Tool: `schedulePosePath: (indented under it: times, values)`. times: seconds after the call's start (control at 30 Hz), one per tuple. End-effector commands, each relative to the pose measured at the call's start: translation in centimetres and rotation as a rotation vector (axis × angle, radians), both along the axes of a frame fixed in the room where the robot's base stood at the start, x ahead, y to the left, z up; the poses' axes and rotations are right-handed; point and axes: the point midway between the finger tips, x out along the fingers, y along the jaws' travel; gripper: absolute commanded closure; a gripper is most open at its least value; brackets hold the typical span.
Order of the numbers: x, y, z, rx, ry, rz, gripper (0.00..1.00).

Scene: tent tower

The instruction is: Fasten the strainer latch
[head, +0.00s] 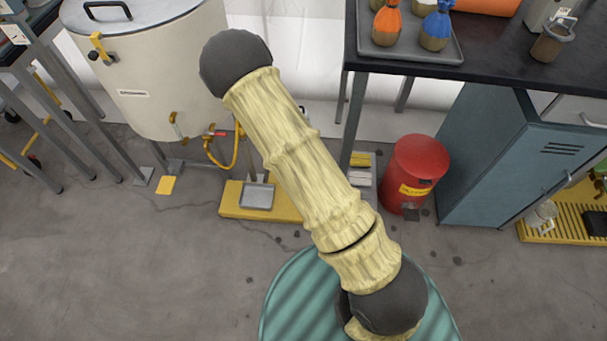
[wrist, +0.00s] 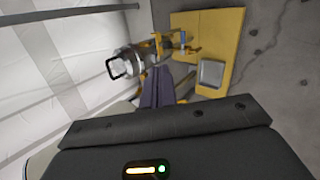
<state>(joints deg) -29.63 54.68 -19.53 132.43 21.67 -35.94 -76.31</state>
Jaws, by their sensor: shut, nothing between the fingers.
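In the wrist view, a small metallic cylinder with a dark wire loop (wrist: 117,67) sits left of my gripper's fingertips; it looks like the strainer with its latch. Whether the loop is hooked cannot be told. Yellow fittings (wrist: 160,42) adjoin it on the right. My gripper (wrist: 156,72) is shut and empty, its dark fingers pointing up the picture close to the cylinder. Contact cannot be made out.
The cream tank (head: 145,75) stands upper left with a yellow clamp. A yellow platform (head: 232,207) bears a grey tray (head: 258,196). A red bin (head: 413,170), a blue-grey cabinet (head: 490,155) and a dark worktop (head: 455,55) stand right. The lower-left floor is clear.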

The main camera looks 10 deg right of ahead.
Motion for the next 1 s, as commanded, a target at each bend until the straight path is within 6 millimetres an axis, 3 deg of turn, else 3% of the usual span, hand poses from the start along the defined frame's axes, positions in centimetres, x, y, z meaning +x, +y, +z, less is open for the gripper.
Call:
schedulePosePath:
  times: [0.03, 0.1, 0.5, 0.7, 1.0]
  values:
    - [0.2, 0.0, -3.9, -0.069, -0.003, 0.061, 1.00]
    - [0.7, -0.1, -6.7, -0.171, -0.017, 0.150, 1.00]
    - [2.8, 0.4, -20.6, -0.821, -0.105, 0.663, 1.00]
    - [3.2, 1.1, -23.1, -1.035, -0.139, 0.813, 1.00]
    - [3.2, 1.2, -22.9, -1.062, -0.145, 0.829, 1.00]
